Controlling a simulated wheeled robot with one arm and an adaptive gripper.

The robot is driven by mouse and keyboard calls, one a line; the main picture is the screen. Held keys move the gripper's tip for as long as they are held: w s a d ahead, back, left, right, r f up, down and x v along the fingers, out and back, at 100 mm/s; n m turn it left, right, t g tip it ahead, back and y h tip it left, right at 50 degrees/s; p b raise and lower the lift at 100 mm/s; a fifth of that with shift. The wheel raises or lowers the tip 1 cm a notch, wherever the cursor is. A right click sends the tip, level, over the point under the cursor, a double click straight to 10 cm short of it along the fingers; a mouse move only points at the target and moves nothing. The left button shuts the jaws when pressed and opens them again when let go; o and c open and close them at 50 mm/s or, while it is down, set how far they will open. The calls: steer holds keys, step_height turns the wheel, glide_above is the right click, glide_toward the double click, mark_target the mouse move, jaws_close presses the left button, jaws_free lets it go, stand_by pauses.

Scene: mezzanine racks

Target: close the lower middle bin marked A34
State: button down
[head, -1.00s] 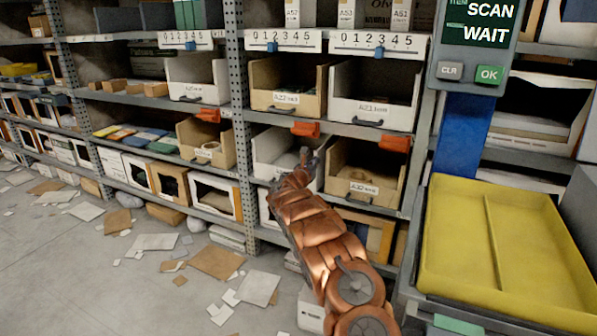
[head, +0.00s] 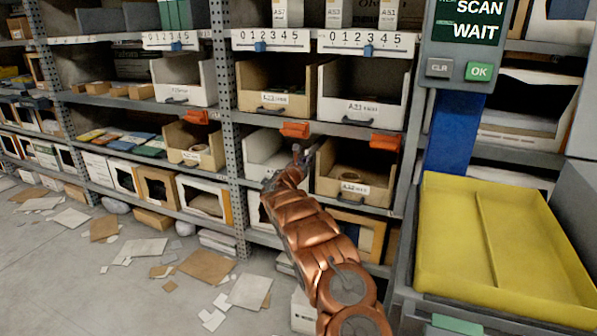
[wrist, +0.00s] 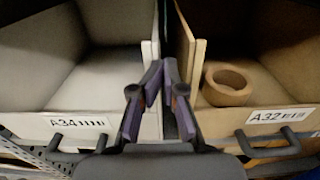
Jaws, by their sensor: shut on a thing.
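The white bin marked A34 (wrist: 80,123) is at the left in the wrist view, open-topped, with a dark handle (wrist: 55,142) on its front. Its visible inside looks empty. In the head view the bin (head: 262,152) is in the lower row, left of tan bin A32, partly hidden by my gripper and arm. My gripper (wrist: 160,75) is at the bin's right front corner, beside the gap between the two bins, off the handle. Its fingers converge and appear shut on the edge of the A34 bin; the exact contact is unclear. In the head view my gripper (head: 303,156) is small.
Tan bin A32 (wrist: 266,117) with a tape roll (wrist: 227,86) stands close on the right. Orange tabs (head: 295,130) hang from the shelf above. A yellow tray (head: 505,240) is at the right. Cardboard scraps (head: 205,265) litter the floor at the left.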

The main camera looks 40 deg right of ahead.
steer(key=v, duration=1.3)
steer(key=shift+a+b, duration=0.4)
steer(key=shift+b, duration=0.05)
steer(key=shift+f, duration=0.1)
